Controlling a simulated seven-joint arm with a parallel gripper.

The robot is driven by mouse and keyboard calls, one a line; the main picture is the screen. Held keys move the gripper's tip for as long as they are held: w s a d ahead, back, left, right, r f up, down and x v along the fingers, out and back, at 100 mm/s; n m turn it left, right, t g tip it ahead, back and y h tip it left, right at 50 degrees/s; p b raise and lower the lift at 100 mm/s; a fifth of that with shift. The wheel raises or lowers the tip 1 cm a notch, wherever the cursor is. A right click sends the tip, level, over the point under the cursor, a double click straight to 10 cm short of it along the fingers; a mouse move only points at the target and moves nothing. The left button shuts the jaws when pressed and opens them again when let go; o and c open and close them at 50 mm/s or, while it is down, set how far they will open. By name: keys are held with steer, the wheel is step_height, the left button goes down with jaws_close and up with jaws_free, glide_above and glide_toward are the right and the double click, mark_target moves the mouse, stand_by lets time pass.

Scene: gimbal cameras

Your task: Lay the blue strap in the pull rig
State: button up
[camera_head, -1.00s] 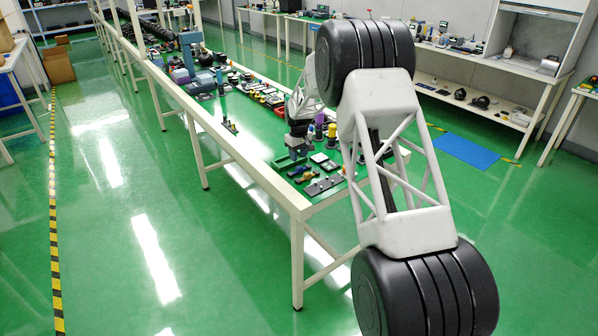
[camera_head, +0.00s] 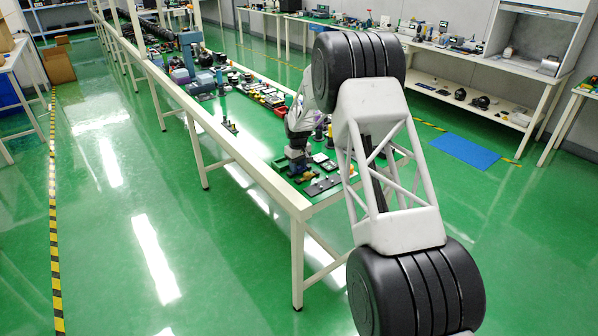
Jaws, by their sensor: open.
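My gripper (camera_head: 297,166) is a small dark shape at the end of my white arm, low over the near end of the long green-topped table. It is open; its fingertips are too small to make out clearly. A green fixture (camera_head: 281,163), perhaps part of the pull rig, shows just left of my gripper and is partly covered by it. A small blue patch (camera_head: 296,180) lies just below the gripper; I cannot tell whether it is the blue strap. I cannot see whether anything touches the gripper.
A dark plate with holes (camera_head: 322,186) lies near the table's front edge. Dark and yellow upright parts stand right of the gripper, partly behind my arm. Crowded tools and bins (camera_head: 262,95) fill the table further back. The table's left edge strip is mostly clear.

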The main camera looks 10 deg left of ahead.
steer(key=shift+c, duration=0.3)
steer(key=c, duration=0.6)
steer(key=shift+r, duration=0.15)
steer(key=shift+c, duration=0.2)
steer(key=shift+r, duration=1.7)
steer(key=s+d, duration=0.1)
steer(key=s, duration=0.4)
steer(key=s+d+r, duration=0.1)
steer(key=s+d, duration=0.1)
steer(key=s, duration=0.3)
steer(key=s+d, duration=0.2)
steer(key=s, duration=0.3)
steer(key=shift+s+r, duration=0.1)
steer(key=shift+r, duration=0.1)
steer(key=shift+d, duration=0.1)
